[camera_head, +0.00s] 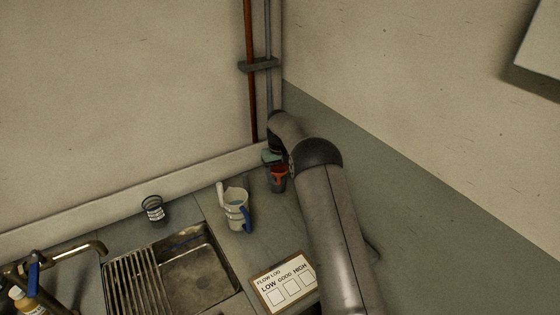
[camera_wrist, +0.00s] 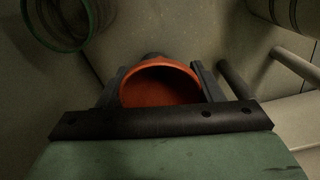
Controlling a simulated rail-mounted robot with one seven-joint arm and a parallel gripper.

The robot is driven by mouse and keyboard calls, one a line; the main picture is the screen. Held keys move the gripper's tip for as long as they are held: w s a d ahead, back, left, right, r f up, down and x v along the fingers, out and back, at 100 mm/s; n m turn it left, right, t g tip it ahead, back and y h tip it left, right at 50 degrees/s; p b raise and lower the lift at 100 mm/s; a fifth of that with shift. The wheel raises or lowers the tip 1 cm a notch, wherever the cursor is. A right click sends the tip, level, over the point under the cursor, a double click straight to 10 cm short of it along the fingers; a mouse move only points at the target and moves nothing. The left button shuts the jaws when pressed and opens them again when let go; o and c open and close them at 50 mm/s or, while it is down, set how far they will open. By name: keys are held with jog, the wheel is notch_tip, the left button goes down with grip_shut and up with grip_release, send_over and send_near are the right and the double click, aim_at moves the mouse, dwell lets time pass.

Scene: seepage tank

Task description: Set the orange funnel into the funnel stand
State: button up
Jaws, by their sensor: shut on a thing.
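The orange funnel (camera_head: 279,172) is at the back corner of the counter, below the end of my arm. In the wrist view, its round open mouth (camera_wrist: 160,86) faces the camera. My gripper (camera_wrist: 158,88) is shut on the funnel, with one dark finger on each side of it. In the head view, my gripper (camera_head: 272,156) is partly hidden by my arm. A dark grey, cup-like body (camera_head: 278,185) shows directly under the funnel and may be the funnel stand. I cannot tell whether the funnel rests in it.
A pitcher (camera_head: 236,211) with a blue handle stands left of the funnel. A small dark-rimmed cup (camera_head: 153,209) is further left. A sink (camera_head: 200,270) with a rack and a flow log card (camera_head: 284,284) are nearer. Vertical pipes (camera_head: 252,90) run up the corner behind.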

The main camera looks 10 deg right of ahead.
jog(key=shift+n, duration=0.5)
jog(key=shift+w+d+r, duration=0.1)
jog(key=shift+w+r, duration=0.2)
jog(key=shift+w, duration=0.45)
jog(key=shift+w+d+r, duration=0.1)
jog(key=shift+w+r, duration=0.2)
jog(key=shift+w, duration=0.45)
jog(key=shift+w+d+r, duration=0.1)
jog(key=shift+w+r, duration=0.2)
jog(key=shift+w, duration=0.45)
jog(key=shift+f+b, duration=0.15)
jog(key=shift+b, duration=1.1)
notch_tip(320, 180, down, 2)
jog(key=shift+f+b, duration=0.2)
jog(key=shift+b, duration=0.65)
jog(key=shift+p, duration=1)
jog(key=shift+f+b, duration=1)
jog(key=shift+f, duration=1.2)
